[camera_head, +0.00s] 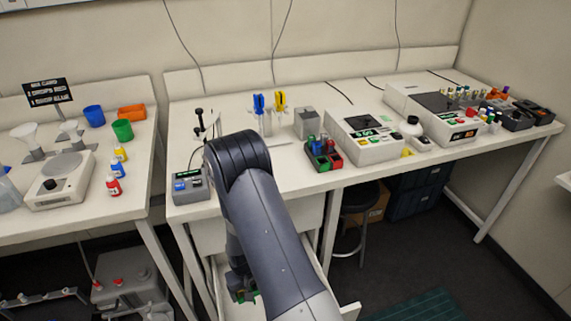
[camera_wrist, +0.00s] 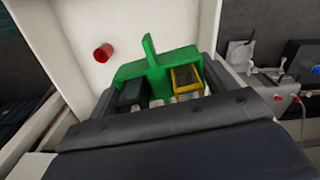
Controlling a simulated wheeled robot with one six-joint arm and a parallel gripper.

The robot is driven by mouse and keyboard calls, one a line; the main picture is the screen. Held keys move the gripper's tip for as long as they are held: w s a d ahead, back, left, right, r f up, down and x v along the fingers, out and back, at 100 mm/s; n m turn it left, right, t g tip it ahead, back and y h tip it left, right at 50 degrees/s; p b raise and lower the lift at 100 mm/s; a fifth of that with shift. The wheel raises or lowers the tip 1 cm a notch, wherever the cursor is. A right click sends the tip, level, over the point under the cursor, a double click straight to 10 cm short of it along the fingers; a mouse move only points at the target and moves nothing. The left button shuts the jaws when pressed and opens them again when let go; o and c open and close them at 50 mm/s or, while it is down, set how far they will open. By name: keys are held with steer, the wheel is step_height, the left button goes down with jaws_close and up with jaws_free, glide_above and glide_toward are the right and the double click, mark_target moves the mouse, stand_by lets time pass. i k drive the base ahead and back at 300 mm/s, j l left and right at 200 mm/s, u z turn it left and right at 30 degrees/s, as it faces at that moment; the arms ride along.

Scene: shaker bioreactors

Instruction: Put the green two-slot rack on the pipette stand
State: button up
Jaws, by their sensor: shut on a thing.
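The green two-slot rack (camera_wrist: 150,68) is in my gripper (camera_wrist: 170,92) in the wrist view. It has an upright fin and a yellow-edged opening at its right. My gripper is shut on it; dark gripper parts hide its near side. In the head view, my gripper (camera_head: 241,287) is low, by an open drawer below the bench, with a bit of green showing. What looks like the pipette stand (camera_head: 265,129) is on the bench at the back, with a blue pipette (camera_head: 258,104) and a yellow pipette (camera_head: 280,101). My arm hides part of the bench in front.
A white open drawer (camera_head: 348,311) lies below the bench; a red cylinder (camera_wrist: 103,52) shows against its white surface. On the bench are a grey block (camera_head: 307,123), a rack of coloured items (camera_head: 323,154), a control box (camera_head: 189,186) and a white instrument (camera_head: 365,140).

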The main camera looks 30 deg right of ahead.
mark_target(283, 169)
steer(key=l, duration=0.45)
steer(key=k+l+u, duration=0.1)
steer(key=l, duration=0.3)
steer(key=k+l+u, duration=0.1)
steer(key=l, duration=0.3)
steer(key=k+l, duration=0.1)
steer(key=l, duration=0.35)
